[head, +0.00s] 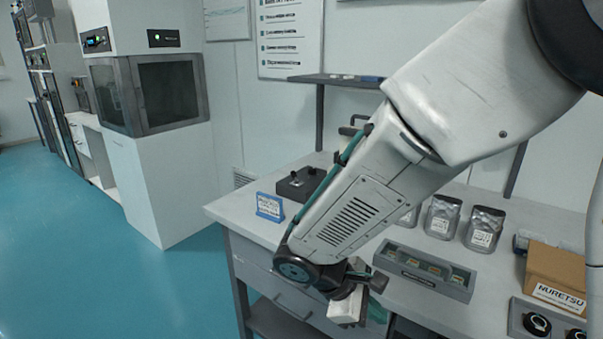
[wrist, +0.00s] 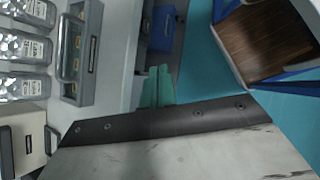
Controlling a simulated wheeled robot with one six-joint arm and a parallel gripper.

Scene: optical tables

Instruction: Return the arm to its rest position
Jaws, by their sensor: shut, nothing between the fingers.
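My arm reaches down from the upper right in the head view. Its wrist is bent low at the front edge of the white table (head: 240,215). My gripper (head: 377,310) is partly hidden behind the wrist in the head view. In the wrist view the teal fingers of my gripper (wrist: 158,86) are together, with nothing held between them. They show over the table's front edge and the floor beside it.
A grey tray (head: 456,291) with small orange items lies near the arm. Silver pouches (head: 483,228), a cardboard box (head: 556,274) and a blue sign (head: 269,207) stand on the table. A brown-seated chair (wrist: 262,45) is near the front edge. Floor (head: 120,290) at left is clear.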

